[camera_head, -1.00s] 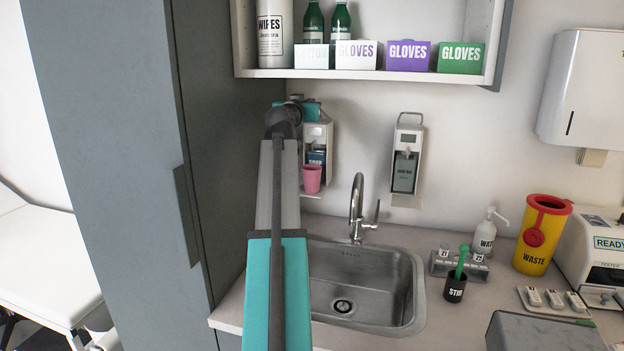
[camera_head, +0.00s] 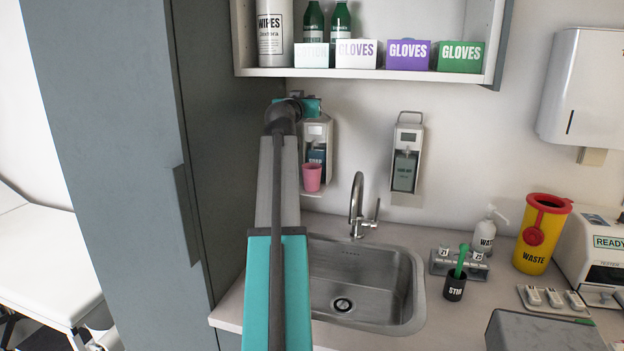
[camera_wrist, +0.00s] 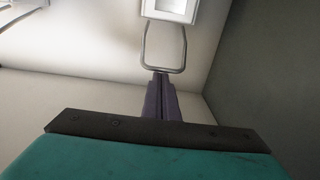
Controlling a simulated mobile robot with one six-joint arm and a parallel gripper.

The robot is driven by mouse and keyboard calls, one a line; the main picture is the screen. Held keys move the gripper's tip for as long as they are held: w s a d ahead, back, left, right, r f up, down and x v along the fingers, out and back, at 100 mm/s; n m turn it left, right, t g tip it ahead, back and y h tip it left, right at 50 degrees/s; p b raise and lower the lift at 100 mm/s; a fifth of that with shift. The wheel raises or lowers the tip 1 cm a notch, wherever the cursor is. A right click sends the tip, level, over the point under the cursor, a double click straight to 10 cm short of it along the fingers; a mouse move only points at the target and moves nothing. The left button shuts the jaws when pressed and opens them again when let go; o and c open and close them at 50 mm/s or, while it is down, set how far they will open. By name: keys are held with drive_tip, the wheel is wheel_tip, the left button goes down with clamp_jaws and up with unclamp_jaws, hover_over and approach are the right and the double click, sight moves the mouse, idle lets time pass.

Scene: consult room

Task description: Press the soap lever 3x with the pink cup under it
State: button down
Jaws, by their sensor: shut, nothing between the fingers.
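The soap dispenser (camera_head: 317,133) hangs on the wall left of the tap, partly hidden behind my arm. The pink cup (camera_head: 312,178) stands upright low at its front, below the soap bottle. My gripper (camera_wrist: 161,75) is shut and empty. In the head view it is at the dispenser's top, mostly hidden by my wrist. In the wrist view the wire lever (camera_wrist: 164,48) of the dispenser is a loop just beyond my fingertips. The tips overlap its outer end in the picture; I cannot tell whether they touch.
A second dispenser (camera_head: 406,160) hangs to the right. A shelf (camera_head: 390,75) with glove boxes is close above my gripper. The tall grey cabinet (camera_head: 215,130) is close on the left. The tap (camera_head: 357,205) and sink (camera_head: 365,285) are below right.

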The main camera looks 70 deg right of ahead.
drive_tip(key=shift+f+b, duration=0.45)
drive_tip(key=shift+f, duration=0.15)
drive_tip(key=shift+f+b, duration=0.3)
drive_tip(key=shift+f, duration=0.05)
drive_tip(key=shift+f+b, duration=0.5)
drive_tip(key=shift+f, duration=0.55)
drive_tip(key=shift+f+b, duration=0.45)
drive_tip(key=shift+b, duration=0.2)
drive_tip(key=shift+r, duration=0.15)
drive_tip(key=shift+r+p, duration=0.9)
drive_tip(key=shift+r, duration=1.35)
